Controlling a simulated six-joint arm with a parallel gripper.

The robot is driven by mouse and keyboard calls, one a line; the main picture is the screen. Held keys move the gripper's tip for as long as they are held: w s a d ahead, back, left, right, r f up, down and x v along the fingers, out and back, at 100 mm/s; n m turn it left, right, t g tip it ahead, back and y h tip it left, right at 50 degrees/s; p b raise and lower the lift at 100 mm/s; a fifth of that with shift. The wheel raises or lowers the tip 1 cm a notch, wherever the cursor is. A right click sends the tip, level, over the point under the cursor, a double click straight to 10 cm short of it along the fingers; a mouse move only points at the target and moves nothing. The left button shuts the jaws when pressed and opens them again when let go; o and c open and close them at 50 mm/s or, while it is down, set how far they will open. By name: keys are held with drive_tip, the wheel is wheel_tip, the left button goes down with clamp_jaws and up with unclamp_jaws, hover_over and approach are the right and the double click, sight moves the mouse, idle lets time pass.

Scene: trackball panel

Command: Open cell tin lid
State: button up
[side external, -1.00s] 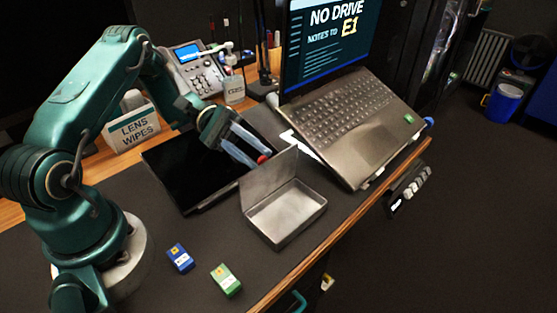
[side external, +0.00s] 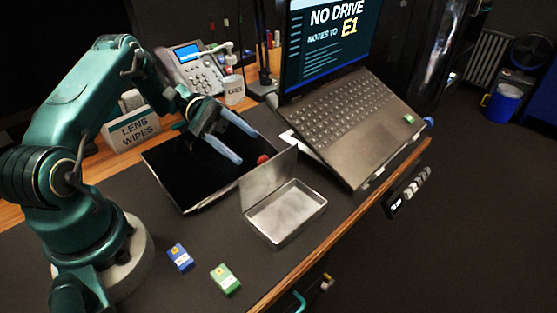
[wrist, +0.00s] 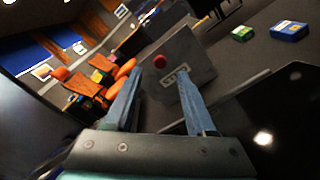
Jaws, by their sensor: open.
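The grey metal tin (side external: 287,213) stands open and looks empty in the side view. Its lid (side external: 267,179) stands steeply raised at the tin's rear edge. A red knob (side external: 262,159) shows at the lid's top edge; in the wrist view the knob (wrist: 160,61) sits on the lid's outer face (wrist: 193,62) beside a small pale label. My gripper (side external: 247,147) is open and empty behind the lid, above the black panel. In the wrist view its two blue fingers are spread wide, and the knob appears between them, apart from both.
A black flat panel (side external: 185,175) lies under my gripper. An open laptop (side external: 350,125) stands to the tin's right. A blue box (side external: 180,257) and a green box (side external: 225,280) lie in front. A phone (side external: 195,72) and a lens wipes box (side external: 130,129) are behind.

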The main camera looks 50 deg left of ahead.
sight(261, 158)
drive_tip(key=shift+a, duration=0.35)
drive_tip(key=n, duration=0.1)
drive_tip(key=r+n+y, duration=0.1)
drive_tip(key=shift+d+r+n, duration=0.1)
drive_tip(key=shift+d+n, duration=0.05)
drive_tip(key=shift+n, duration=0.25)
drive_tip(key=n+y, duration=0.1)
drive_tip(key=r+n+y, duration=0.1)
drive_tip(key=n, duration=0.1)
drive_tip(key=shift+d, duration=0.1)
drive_tip(key=shift+d+f+n+y, duration=0.2)
drive_tip(key=shift+d+n, duration=0.35)
drive_tip(key=shift+d, duration=0.25)
drive_tip(key=shift+d+f+n+y, duration=0.25)
drive_tip(key=shift+d+n, duration=0.25)
drive_tip(key=shift+d, duration=0.35)
drive_tip(key=shift+d+f+n+y, duration=0.2)
drive_tip(key=shift+d+n, duration=0.35)
drive_tip(key=shift+d, duration=0.25)
clamp_jaws()
